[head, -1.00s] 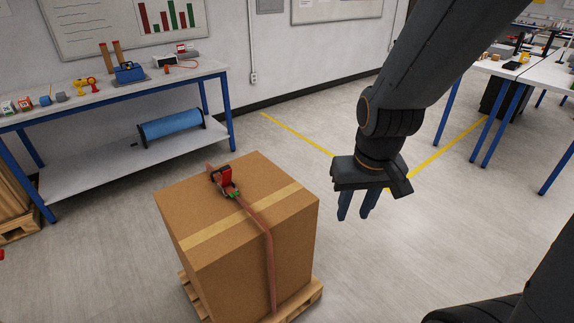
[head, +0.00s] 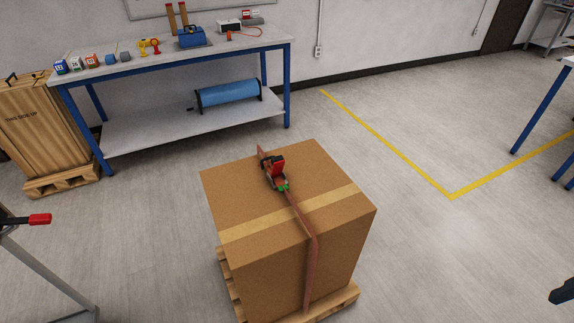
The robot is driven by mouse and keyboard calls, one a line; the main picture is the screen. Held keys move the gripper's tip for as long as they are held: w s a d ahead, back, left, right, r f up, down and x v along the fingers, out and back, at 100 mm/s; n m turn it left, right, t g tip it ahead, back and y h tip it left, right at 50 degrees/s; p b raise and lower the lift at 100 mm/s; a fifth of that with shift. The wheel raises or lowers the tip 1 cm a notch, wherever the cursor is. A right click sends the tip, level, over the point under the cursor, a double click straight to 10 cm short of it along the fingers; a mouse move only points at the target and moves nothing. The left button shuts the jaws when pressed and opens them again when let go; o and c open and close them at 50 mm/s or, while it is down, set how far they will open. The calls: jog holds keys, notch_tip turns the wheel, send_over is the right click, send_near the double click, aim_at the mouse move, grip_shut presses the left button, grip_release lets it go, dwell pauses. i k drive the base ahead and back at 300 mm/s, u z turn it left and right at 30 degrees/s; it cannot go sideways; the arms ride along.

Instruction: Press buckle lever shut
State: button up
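A ratchet buckle (head: 272,180) sits on top of a large cardboard box (head: 235,205), on a reddish-brown strap (head: 311,260) that runs over the top and down the front face. Its red and black lever (head: 278,166) appears to stand up from the buckle body. A small green part (head: 283,187) shows at its near end. A dark piece at the lower right edge, apparently the tip of my gripper (head: 563,291), is far to the right of the box and touches nothing visible. The rest of it is out of frame, so its opening is hidden.
The box stands on a wooden pallet (head: 342,302). A workbench (head: 185,137) with tools stands behind it, and a wooden crate (head: 30,125) at the left. A metal frame with a red handle (head: 40,219) is at the lower left. The floor right of the box is clear.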

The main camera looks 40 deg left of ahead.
aim_at(277, 163)
jog(key=z, duration=0.05)
jog(key=i, duration=3.5)
jog(key=u, duration=2.55)
jog(key=i, duration=2.45)
jog(key=u, duration=3.1)
